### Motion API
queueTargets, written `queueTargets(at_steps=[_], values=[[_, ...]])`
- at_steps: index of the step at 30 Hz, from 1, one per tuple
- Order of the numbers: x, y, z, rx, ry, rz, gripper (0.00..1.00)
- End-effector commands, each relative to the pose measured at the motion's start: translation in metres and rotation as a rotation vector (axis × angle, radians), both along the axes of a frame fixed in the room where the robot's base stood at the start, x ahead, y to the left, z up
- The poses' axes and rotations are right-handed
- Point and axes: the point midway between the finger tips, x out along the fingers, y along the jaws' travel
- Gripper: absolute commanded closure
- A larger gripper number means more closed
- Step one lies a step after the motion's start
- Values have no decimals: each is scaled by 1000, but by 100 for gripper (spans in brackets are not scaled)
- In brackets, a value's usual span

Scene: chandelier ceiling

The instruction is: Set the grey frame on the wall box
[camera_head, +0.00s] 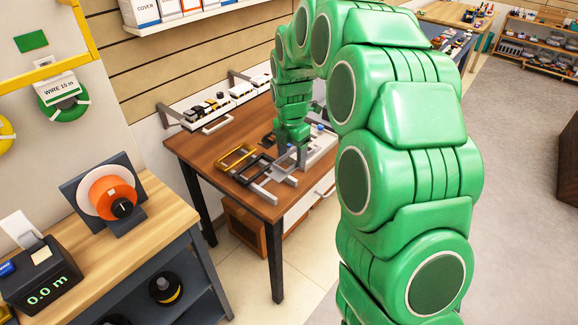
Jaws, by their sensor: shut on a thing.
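My gripper (291,147) is at the end of my green arm, low over the brown table. It is shut on a grey piece that appears to be the grey frame (284,172), near the table's front right part. The exact grip is too small to see. A yellow frame (236,157) and a black frame (258,166) lie on the table left of the gripper. I cannot make out the wall box for certain; a pale tray-like piece (322,148) shows right of the gripper, partly hidden by my arm.
The brown table (200,150) stands against the slatted wall. A narrow white shelf (190,120) behind it holds several switches and sockets. A workbench (165,210) with an orange reel (110,197) and a meter (42,275) is at the left. Open floor lies at the right.

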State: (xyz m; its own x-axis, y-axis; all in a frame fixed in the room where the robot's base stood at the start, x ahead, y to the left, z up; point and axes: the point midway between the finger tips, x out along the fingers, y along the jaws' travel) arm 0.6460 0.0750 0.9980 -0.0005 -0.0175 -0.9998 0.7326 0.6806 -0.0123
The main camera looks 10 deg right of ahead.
Motion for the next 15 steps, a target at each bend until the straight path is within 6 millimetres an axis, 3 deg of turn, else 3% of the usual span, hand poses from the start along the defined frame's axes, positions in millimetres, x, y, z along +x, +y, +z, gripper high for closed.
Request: queueTargets(at_steps=[15], values=[[94,-32,-1,-9,-4,-18,64]])
